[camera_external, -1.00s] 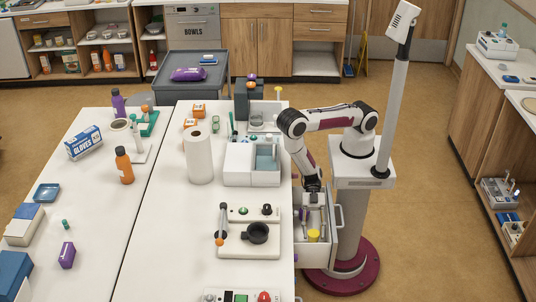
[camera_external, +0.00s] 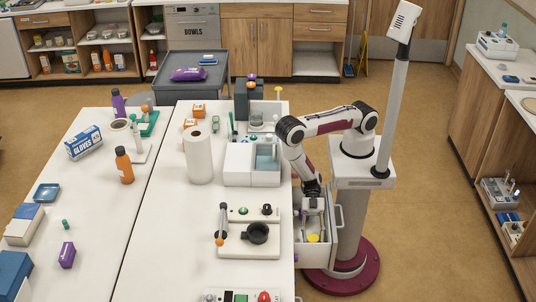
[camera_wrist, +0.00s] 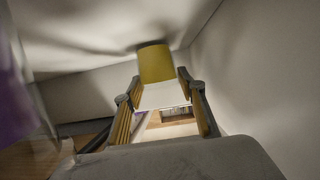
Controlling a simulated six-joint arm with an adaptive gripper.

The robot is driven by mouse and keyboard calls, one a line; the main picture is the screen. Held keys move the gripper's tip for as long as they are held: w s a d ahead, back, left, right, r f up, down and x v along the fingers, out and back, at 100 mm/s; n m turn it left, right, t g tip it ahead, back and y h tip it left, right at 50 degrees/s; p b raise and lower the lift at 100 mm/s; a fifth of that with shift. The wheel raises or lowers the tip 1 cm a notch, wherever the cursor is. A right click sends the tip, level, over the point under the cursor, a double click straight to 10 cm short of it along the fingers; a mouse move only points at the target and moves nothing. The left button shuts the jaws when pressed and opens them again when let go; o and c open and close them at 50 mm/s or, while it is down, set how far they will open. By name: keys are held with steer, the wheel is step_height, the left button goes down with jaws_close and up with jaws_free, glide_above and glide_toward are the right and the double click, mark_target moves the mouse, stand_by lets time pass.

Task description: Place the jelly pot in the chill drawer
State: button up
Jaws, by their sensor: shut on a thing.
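The jelly pot appears to be the yellow and white pot, whose yellow part shows in the external view (camera_external: 313,238) inside the open drawer. In the wrist view the pot (camera_wrist: 155,64) sits between the fingertips of my gripper (camera_wrist: 159,82), yellow part beyond the white part. My gripper (camera_external: 314,208) points down into the drawer and is shut on the pot. The chill drawer appears to be this pale open drawer (camera_external: 337,222) at the table's right edge. Whether the pot touches the drawer floor cannot be told.
Pale drawer walls (camera_wrist: 225,75) stand close around my gripper. A blurred purple and clear thing (camera_wrist: 18,110) is close at the left in the wrist view. On the table are a white bin unit (camera_external: 250,165), a paper roll (camera_external: 199,158) and a device with a black ring (camera_external: 256,233).

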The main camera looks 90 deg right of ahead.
steer(key=shift+f, duration=0.15)
steer(key=o, duration=1)
steer(key=shift+v, duration=1.45)
steer(key=shift+r, duration=3.65)
